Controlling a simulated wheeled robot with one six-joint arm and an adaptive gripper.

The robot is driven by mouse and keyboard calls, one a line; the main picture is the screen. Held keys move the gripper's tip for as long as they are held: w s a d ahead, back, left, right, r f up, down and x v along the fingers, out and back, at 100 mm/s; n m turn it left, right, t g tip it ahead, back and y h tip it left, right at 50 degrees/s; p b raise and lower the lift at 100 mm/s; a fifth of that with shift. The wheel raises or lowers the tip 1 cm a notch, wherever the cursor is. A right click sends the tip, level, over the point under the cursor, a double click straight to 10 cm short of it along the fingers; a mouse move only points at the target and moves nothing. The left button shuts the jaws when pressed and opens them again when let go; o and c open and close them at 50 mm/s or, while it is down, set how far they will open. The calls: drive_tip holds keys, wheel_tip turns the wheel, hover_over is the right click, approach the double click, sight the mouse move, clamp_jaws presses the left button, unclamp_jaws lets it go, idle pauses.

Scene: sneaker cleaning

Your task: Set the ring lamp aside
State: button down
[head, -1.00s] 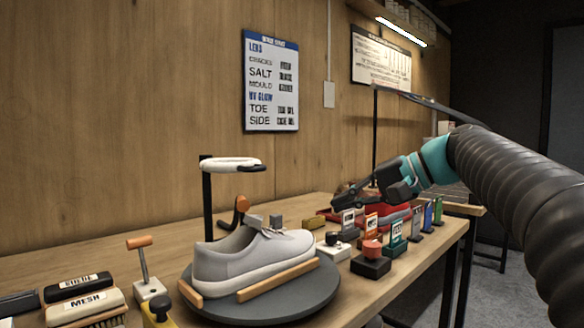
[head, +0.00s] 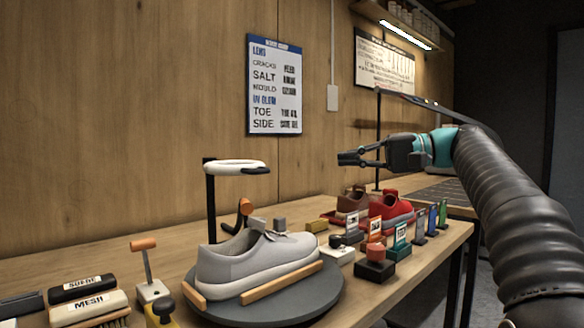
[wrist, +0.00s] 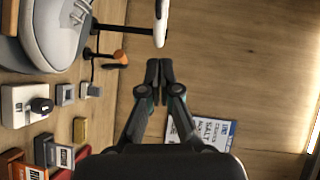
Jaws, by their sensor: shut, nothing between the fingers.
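The ring lamp (head: 235,167) has a white ring head on a black post behind the sneaker. Its ring also shows edge-on at the top of the wrist view (wrist: 161,22). The grey sneaker (head: 258,262) sits on a dark round turntable (head: 325,290). My gripper (head: 345,158) is in the air to the right of the ring, apart from it and at about the same height in the picture. In the wrist view its fingertips (wrist: 159,68) are together with nothing between them, just below the ring in the picture.
Red shoes (head: 390,210) and several small coloured cards stand to the right on the bench. A black block with a red knob (head: 373,265) is near the front edge. Brushes (head: 88,305) lie at the left. A wall sign (head: 274,85) hangs behind.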

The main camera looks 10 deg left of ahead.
drive_tip(key=s+a+f+b, duration=0.1)
drive_tip(key=s+a+f, duration=0.1)
drive_tip(key=a, duration=1)
drive_tip(key=shift+s+a+b, duration=0.15)
drive_tip(key=shift+a+b, duration=0.15)
drive_tip(key=shift+a, duration=0.1)
drive_tip(key=shift+s, duration=0.15)
